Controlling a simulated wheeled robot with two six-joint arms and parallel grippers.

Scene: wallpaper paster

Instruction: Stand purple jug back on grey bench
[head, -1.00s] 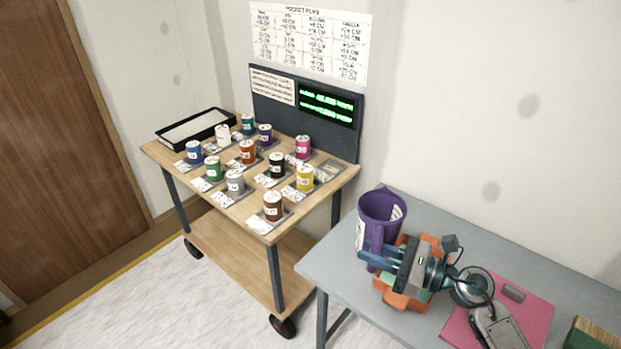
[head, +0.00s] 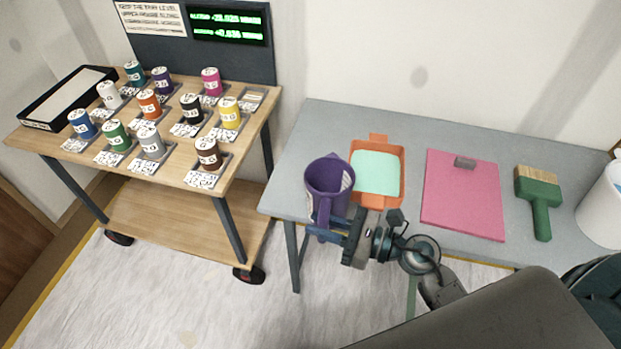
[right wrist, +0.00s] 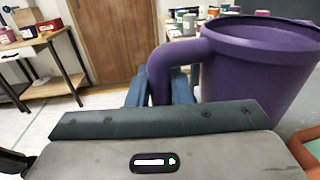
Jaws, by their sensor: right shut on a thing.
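The purple jug (head: 318,178) is upright at the left front part of the grey bench (head: 310,128) in the head view. A pale label shows inside or behind its rim. My right gripper (head: 322,224) is shut on the jug's handle, on the side towards me. In the right wrist view the jug (right wrist: 255,70) fills the upper right, and its curved handle (right wrist: 160,72) runs down between the blue fingers. The jug's base is largely hidden, so I cannot tell whether it touches the bench. My left gripper is not in view.
An orange tray (head: 397,197) with a mint inside lies just right of the jug. A pink board (head: 462,205), a green brush (head: 540,200) and a white bucket (head: 605,210) are farther right. A wooden trolley (head: 110,195) with several labelled pots stands left, across a gap.

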